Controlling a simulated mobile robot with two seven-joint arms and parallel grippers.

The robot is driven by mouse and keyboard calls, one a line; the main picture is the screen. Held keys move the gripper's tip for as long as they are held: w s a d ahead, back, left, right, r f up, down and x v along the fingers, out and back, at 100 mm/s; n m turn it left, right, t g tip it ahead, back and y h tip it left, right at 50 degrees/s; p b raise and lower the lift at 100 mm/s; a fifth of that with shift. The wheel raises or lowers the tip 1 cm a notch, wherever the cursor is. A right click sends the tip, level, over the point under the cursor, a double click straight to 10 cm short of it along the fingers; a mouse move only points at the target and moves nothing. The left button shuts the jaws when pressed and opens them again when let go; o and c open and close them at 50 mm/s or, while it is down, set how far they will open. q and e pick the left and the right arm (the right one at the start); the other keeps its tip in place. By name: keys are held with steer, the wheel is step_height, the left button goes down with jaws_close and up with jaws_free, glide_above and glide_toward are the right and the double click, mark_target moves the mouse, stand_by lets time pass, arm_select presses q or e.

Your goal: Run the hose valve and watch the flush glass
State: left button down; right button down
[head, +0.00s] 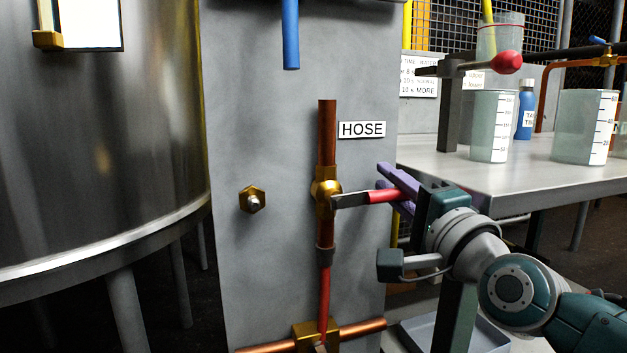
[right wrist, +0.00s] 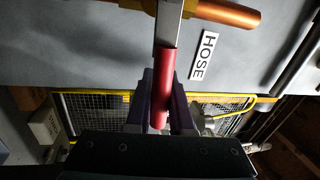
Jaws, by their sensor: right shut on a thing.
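The hose valve (head: 326,190) is a brass body on a vertical copper pipe, beside a white HOSE label (head: 362,129). Its lever points right, roughly level, and ends in a red handle (head: 386,197). My right gripper (head: 393,186), with purple fingers, is shut on the red handle. In the right wrist view the red handle (right wrist: 164,85) lies between the two fingers, and the HOSE label (right wrist: 204,55) is to its right. I cannot say for certain which vessel is the flush glass; a clear graduated beaker (head: 492,127) stands on the bench. My left gripper is not in view.
A large steel tank (head: 100,150) fills the left. The metal bench (head: 460,170) at right holds another graduated beaker (head: 583,127), a blue bottle (head: 526,110) and a red-ended lever (head: 507,62). A brass fitting (head: 252,199) juts from the grey panel (head: 260,100).

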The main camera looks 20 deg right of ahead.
steer(key=shift+f+m, duration=0.35)
steer(key=shift+m, duration=0.15)
steer(key=shift+f, duration=0.1)
steer(key=c, duration=0.8)
jaws_free()
steer(key=s+p, duration=0.1)
steer(key=s, duration=0.2)
steer(key=s+f+p, duration=0.1)
steer(key=s, duration=0.2)
steer(key=s+p, duration=0.1)
steer(key=s, duration=0.2)
steer(key=shift+s+d+f, duration=0.2)
steer(key=shift+s+f, duration=0.15)
steer(key=shift+s, duration=0.05)
